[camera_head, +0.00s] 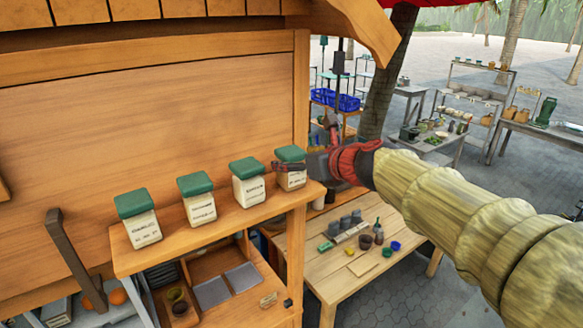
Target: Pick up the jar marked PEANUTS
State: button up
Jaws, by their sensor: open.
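Four-sided pale jars with green lids stand in a row on a wooden shelf (225,222). From left to right they are the first jar (143,228), the second jar (201,208), the third jar (250,190) and the rightmost jar (291,179). Each has dark lettering on its front, too small for me to tell which reads PEANUTS. My gripper (290,167) is open at the rightmost jar, with a thin dark finger across its front just below the lid. The far finger is hidden, and I cannot tell whether the gripper touches the jar.
A wooden wall (150,100) rises behind the jars, and an overhanging roof is above. Below is a compartment with bowls and grey panels. A lower table (345,285) holds small pots and blocks. Stalls and a tree trunk (385,80) stand farther back.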

jog(key=x, duration=0.3)
jog(key=shift+s, duration=0.2)
jog(key=shift+w, duration=0.15)
jog(key=c, duration=1.5)
jog(key=shift+r, duration=0.1)
